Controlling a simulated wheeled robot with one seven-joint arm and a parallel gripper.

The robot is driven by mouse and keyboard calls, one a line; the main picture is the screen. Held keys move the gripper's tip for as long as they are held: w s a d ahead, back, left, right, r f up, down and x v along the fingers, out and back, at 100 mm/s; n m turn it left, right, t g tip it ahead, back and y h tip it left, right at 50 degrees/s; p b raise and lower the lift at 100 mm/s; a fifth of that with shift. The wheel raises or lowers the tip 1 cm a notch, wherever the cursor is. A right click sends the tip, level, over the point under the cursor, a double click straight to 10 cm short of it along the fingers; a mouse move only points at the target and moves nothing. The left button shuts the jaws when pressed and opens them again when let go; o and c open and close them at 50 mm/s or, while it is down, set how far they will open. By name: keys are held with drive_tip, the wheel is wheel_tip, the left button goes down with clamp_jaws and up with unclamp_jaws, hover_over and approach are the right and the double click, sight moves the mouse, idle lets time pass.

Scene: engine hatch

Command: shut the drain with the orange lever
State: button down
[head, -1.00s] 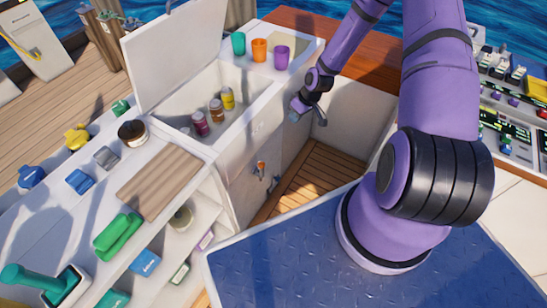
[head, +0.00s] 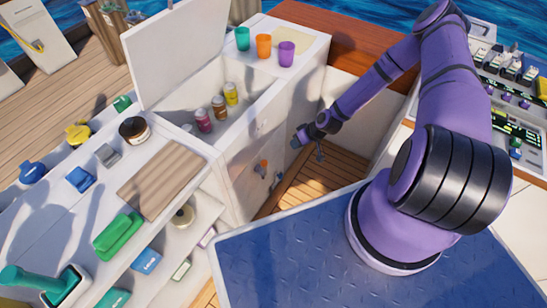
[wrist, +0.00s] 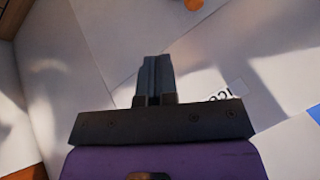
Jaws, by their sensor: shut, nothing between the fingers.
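The small orange lever (head: 263,166) is on the front face of the white cooler-like box (head: 240,184), low down. A small grey metal part (head: 278,177) shows just below and right of it. My gripper (head: 296,142) is up and to the right of the lever in the head view, apart from it. Its fingers are shut and empty, as the wrist view (wrist: 154,75) shows. An orange patch (wrist: 193,4), likely the lever, is cut off at the wrist view's top edge. A printed label (wrist: 225,92) beside the fingers is partly hidden.
The box's lid (head: 180,45) stands open, with several jars (head: 218,106) inside. Teal, orange (head: 264,46) and purple cups stand on its far end. A counter with a green-handled item (head: 118,236) is at left. Slatted wood floor (head: 318,180) lies open beside the box.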

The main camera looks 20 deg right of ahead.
drive_tip(key=shift+f, duration=0.1)
drive_tip(key=w+a+f, duration=0.2)
drive_tip(key=a+f, duration=0.6)
drive_tip(key=a, duration=0.1)
drive_tip(key=shift+w, duration=0.15)
drive_tip(key=shift+f, duration=0.1)
idle(0.3)
